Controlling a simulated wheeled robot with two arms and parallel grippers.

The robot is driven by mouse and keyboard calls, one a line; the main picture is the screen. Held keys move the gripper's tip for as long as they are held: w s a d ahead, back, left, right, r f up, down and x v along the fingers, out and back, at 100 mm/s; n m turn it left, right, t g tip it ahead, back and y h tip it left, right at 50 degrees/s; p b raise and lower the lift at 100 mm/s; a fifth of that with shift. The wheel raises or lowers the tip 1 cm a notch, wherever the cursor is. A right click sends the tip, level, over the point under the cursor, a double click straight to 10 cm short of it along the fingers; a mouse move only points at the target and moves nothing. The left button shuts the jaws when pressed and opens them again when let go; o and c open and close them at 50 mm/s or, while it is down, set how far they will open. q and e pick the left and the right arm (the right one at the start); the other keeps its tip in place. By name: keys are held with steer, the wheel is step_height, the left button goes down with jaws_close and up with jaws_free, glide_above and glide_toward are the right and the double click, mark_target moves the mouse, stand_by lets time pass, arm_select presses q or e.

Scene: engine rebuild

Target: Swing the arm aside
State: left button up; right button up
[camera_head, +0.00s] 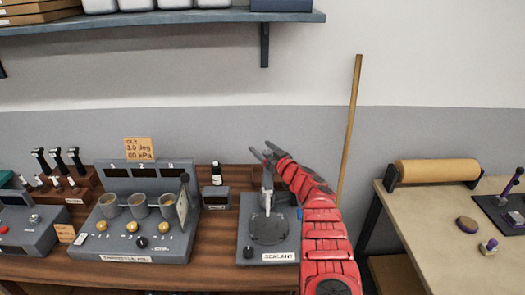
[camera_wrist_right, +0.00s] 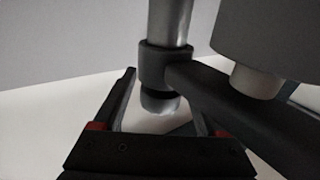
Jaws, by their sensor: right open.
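The sealant station (camera_head: 255,252) is a grey box labelled "SEALANT" with a round dark plate on top, on the wooden bench. A light upright post or arm part (camera_head: 267,190) stands over the plate, partly covered by my right gripper. My right gripper (camera_head: 264,151) is open at the top of the post, its red arm coming in from the lower right. The right wrist view shows a metal post (camera_wrist_right: 170,22) with a dark collar just beyond the open fingers, and a dark swing arm (camera_wrist_right: 235,108) running from it to the lower right. Contact cannot be told. My left gripper is out of view.
A wooden pole (camera_head: 350,130) leans on the wall to the right. A separate table (camera_head: 440,230) with a paper roll (camera_head: 437,170) is farther right.

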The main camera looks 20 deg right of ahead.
jaws_close()
stand_by(0.4)
stand_by(1.0)
